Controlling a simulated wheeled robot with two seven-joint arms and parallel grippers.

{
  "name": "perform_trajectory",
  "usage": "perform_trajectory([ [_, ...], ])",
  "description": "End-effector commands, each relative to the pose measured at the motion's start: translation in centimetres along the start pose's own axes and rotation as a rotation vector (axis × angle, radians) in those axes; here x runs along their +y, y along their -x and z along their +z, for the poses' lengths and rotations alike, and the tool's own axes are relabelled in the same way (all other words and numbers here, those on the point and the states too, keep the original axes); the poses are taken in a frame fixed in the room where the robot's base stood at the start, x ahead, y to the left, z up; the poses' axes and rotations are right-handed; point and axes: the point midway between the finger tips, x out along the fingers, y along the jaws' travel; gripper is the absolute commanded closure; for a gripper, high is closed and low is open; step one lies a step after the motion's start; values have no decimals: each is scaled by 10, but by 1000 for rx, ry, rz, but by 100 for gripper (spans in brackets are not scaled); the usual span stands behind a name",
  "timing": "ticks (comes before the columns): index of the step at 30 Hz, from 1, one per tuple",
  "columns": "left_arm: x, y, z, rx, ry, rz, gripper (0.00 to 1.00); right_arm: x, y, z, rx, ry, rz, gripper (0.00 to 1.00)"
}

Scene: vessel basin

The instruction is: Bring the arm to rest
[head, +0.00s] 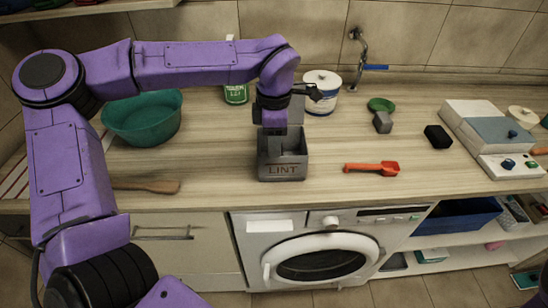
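My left arm is purple and reaches in from the left over the counter. Its wrist bends down, and my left gripper (277,133) points down at the grey bin marked LINT (283,172). The gripper's end is at the bin's opening. Its fingers are hidden or too small to make out, so I cannot tell if they are open or shut, or hold anything. My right gripper is not in view; only a dark bit of my body shows at the lower right corner.
On the wooden counter (225,190) stand a teal basin (143,118), a green can (236,94), a white tub (322,95), a red scoop (372,168), a black block (438,137) and a wooden utensil (150,186). A tap (358,50) is behind. A washing machine (325,250) is below.

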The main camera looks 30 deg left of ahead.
Motion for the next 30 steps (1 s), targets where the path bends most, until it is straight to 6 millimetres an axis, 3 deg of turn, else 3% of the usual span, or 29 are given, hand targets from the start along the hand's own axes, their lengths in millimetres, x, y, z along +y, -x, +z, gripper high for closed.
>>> perform_trajectory([
  [6,0,22,0,1,0,0,62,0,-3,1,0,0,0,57],
  [22,0,24,0,1,-1,-1,62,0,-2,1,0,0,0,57],
  [25,0,36,0,1,-1,0,62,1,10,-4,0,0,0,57],
  [30,0,75,0,1,-1,0,62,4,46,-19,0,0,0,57],
])
